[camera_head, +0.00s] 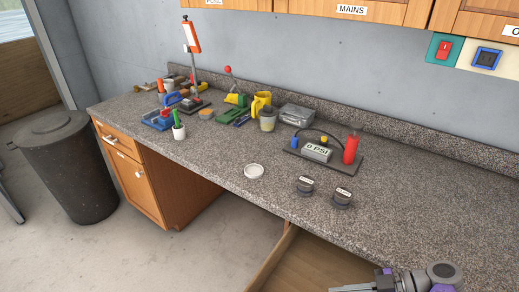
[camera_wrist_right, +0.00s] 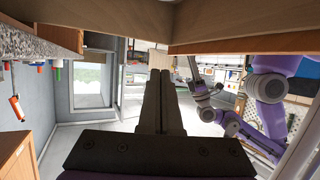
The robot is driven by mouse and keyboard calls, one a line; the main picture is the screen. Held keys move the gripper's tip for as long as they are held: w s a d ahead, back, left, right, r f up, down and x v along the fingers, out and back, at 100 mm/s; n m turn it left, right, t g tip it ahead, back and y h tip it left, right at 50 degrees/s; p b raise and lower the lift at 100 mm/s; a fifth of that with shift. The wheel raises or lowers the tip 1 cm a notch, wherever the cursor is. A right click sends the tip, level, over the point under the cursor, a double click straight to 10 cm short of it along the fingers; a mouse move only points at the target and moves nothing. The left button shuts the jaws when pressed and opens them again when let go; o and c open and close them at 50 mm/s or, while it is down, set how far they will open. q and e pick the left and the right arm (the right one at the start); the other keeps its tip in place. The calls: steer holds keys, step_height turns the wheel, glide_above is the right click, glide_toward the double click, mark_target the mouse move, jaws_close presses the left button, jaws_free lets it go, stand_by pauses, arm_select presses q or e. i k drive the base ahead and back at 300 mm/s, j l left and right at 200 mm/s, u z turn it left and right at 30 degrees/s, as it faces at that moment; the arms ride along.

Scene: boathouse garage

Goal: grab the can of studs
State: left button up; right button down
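My right gripper (camera_head: 352,288) is at the bottom edge of the head view, low and in front of the counter, apart from all these. In the right wrist view its fingers (camera_wrist_right: 160,100) are together, with nothing seen between them.
A gauge board (camera_head: 325,155) with a red cylinder stands behind the tins. A white round lid or dish (camera_head: 254,171) lies left of them. A wooden drawer-like box (camera_head: 320,268) is below the front edge. A dark bin (camera_head: 68,165) stands left. The counter's right part is clear.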

mark_target(306, 183)
steer(key=k, duration=0.9)
